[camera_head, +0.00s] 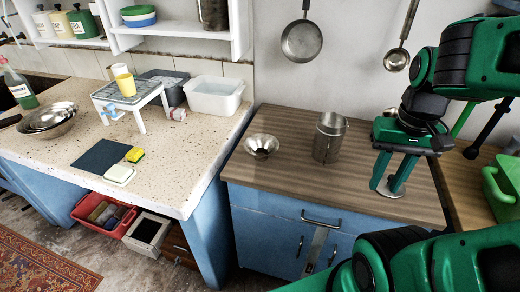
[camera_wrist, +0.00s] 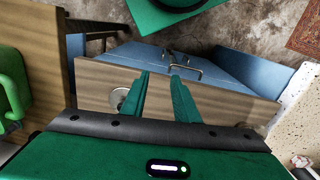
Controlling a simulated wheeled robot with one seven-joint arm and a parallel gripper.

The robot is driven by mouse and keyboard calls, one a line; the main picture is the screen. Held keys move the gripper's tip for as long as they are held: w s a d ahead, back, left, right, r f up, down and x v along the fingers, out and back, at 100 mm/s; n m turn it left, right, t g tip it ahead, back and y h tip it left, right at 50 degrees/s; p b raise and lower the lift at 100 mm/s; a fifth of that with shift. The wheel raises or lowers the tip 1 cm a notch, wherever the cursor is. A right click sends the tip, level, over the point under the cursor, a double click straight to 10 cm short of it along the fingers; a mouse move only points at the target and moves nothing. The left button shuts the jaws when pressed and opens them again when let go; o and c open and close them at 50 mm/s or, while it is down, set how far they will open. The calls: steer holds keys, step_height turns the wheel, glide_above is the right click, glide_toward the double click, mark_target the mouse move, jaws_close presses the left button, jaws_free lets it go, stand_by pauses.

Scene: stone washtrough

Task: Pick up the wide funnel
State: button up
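The wide funnel (camera_head: 261,146) is a shiny metal cone on the left part of the wooden counter (camera_head: 285,182), wide mouth up. My gripper (camera_head: 388,184) points down over the right part of the same counter, well to the right of the funnel. In the wrist view my gripper (camera_wrist: 161,78) shows two green fingers apart with nothing between them, so it is open and empty. A flat grey metal disc (camera_wrist: 119,98) lies on the counter beside the fingers. I cannot clearly make out the funnel in the wrist view.
A pan (camera_head: 302,42) and a ladle (camera_head: 396,60) hang on the wall behind. The speckled stone counter (camera_head: 195,150) is to the left. The counter's front is clear.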

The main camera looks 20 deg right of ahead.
steer(key=w+a+n+h, duration=0.2)
steer(key=w+n, duration=0.1)
steer(key=w, duration=0.5)
steer(key=n+t+h, duration=0.2)
steer(key=n+t, duration=0.4)
steer(key=n, duration=0.2)
glide_toward(253, 154)
steer(key=shift+n, duration=0.3)
steer(key=x, duration=0.4)
steer(key=shift+s+f, duration=0.15)
steer(key=shift+w+x, duration=0.15)
steer(key=shift+x, duration=1.45)
steer(key=shift+w+x, duration=0.15)
steer(key=shift+x, duration=1.45)
jaws_close()
